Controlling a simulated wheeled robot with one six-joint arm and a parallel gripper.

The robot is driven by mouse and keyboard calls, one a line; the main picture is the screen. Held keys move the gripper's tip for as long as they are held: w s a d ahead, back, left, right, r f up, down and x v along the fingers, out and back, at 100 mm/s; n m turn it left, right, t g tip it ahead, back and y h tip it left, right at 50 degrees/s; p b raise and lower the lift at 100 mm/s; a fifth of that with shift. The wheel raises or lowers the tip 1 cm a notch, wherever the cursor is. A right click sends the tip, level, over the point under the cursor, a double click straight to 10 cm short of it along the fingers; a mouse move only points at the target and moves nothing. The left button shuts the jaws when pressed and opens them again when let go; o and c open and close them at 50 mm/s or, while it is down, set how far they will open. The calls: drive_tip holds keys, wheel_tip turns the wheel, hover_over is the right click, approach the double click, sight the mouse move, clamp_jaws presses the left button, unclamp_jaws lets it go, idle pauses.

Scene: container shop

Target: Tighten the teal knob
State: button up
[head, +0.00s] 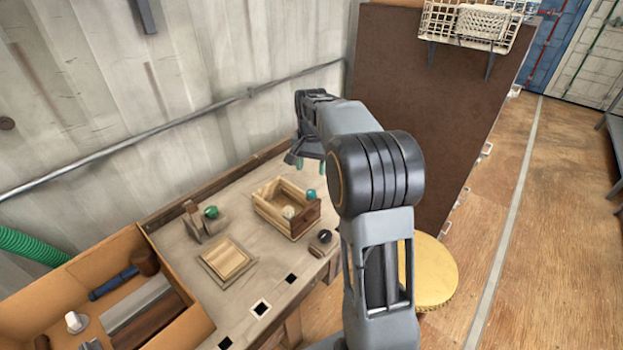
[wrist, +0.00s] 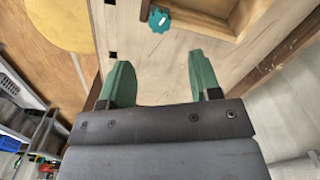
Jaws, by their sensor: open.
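The teal knob (head: 311,194) sits at the wooden box on the bench, near its right side, in the head view. In the wrist view the teal knob (wrist: 159,20) is a scalloped disc at the top, beside the box's corner. My gripper (head: 309,165) is above the far end of the bench, higher than the knob. In the wrist view my gripper's green fingers (wrist: 158,62) are spread apart and empty, with pale bench surface between them. The knob lies ahead of the fingertips, apart from them. How the knob is fixed to the box is unclear.
The wooden box (head: 267,207) holds a pale ball. A green knob (head: 211,212) on a wooden fixture, a square wooden block (head: 227,258) and a dark knob (head: 325,236) are also on the bench. An orange tray (head: 40,304) of tools stands left; a round yellow top (head: 436,275) stands right.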

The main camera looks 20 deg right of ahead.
drive_tip(key=shift+r, duration=2.15)
drive_tip(key=s+a+f+n+t+p, duration=0.1)
drive_tip(key=s+a+n, duration=0.3)
drive_tip(key=s, duration=0.7)
drive_tip(key=s+a+f+n+t+p, duration=0.1)
drive_tip(key=s+a+n, duration=0.3)
drive_tip(key=s, duration=0.7)
drive_tip(key=a+t+p, duration=0.1)
drive_tip(key=a, duration=0.1)
drive_tip(key=shift+s+a+n+t+p, duration=0.15)
drive_tip(key=shift+a+n+t+p, duration=0.15)
drive_tip(key=shift+a, duration=0.05)
